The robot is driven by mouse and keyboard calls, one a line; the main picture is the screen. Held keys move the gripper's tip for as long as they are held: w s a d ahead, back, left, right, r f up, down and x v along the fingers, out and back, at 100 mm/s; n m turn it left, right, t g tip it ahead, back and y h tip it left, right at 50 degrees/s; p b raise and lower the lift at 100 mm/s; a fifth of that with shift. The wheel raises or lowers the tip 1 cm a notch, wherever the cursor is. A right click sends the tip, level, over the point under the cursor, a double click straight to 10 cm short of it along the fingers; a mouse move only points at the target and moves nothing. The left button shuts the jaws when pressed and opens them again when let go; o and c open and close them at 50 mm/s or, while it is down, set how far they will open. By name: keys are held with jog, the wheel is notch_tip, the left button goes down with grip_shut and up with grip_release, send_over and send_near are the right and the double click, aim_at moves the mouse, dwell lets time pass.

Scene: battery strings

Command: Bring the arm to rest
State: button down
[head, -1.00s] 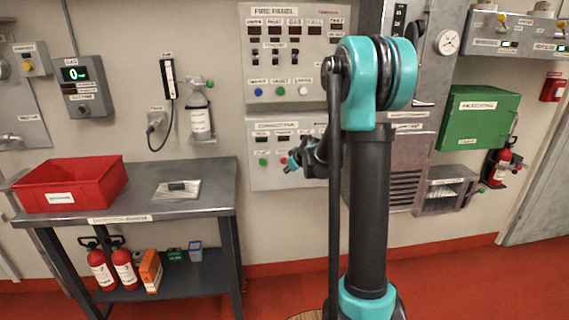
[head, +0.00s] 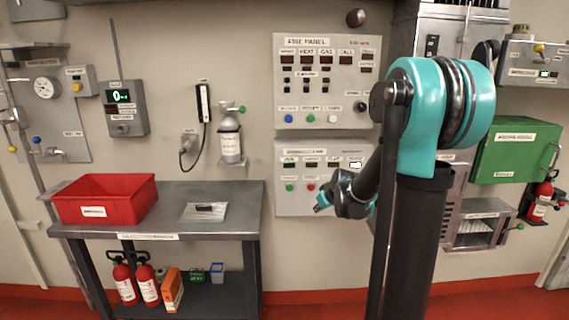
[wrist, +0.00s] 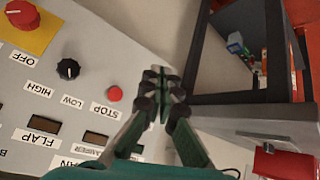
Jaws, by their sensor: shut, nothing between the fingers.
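My gripper (head: 319,207) shows small in the head view, in front of the lower control panel (head: 285,205), to the left of my upright arm column. My teal elbow stands high, and the forearm slopes down and left from it. In the wrist view my gripper (wrist: 160,82) has its fingertips together with nothing held. There the fingers overlap the edge of a tilted labelled panel (wrist: 70,105) with a black knob (wrist: 68,69) and a red button (wrist: 115,94). I cannot tell the gap to the panel.
A fire panel (head: 345,108) is above the lower panel. A green cabinet (head: 515,152) is right of my arm.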

jog(key=s+d+f+m+g, duration=0.1)
jog(key=s+f+m, duration=0.1)
jog(key=s, duration=0.8)
jog(key=s+d+f+m+g+h, duration=0.1)
jog(key=s+f+m, duration=0.1)
jog(key=s, duration=0.9)
jog(key=s+d+f+m+g+h, duration=0.1)
jog(key=s+f+m, duration=0.1)
jog(key=s, duration=0.8)
jog(key=shift+s+d+f+g, duration=0.15)
jog(key=shift+d+f+g, duration=0.15)
jog(key=shift+f, duration=0.55)
